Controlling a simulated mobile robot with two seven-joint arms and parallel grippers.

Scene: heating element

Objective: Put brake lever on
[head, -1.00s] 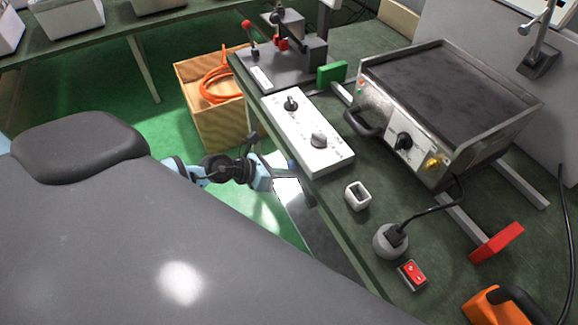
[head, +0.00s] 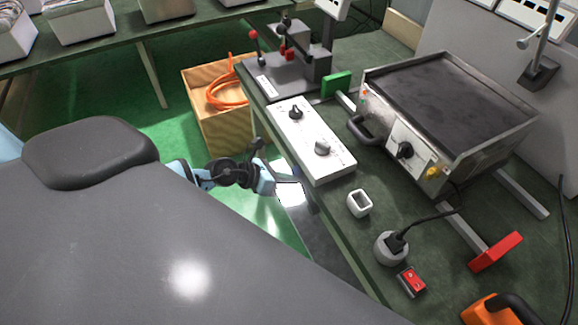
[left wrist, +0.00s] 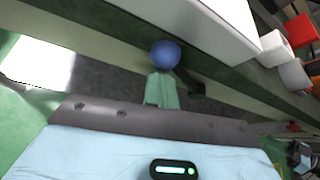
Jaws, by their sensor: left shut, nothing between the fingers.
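My left gripper (head: 280,180) is low beside the near edge of the workbench, below the white control box. In the left wrist view its shut, pale green fingers (left wrist: 162,90) point at a blue ball-shaped knob (left wrist: 165,54) under the bench edge. The knob is right at the fingertips; I cannot tell whether they touch. A short dark bar (left wrist: 190,84) shows beside the knob and may be part of a lever. I cannot tell for certain that this is the brake lever. The knob is not distinguishable in the head view. My right gripper is not in view.
The bench holds a white control box (head: 310,140), a hot plate (head: 450,95), a white square cup (head: 360,203), a grey plug socket (head: 391,249) and a red switch (head: 411,281). A wooden crate (head: 220,120) with an orange hose stands on the green floor.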

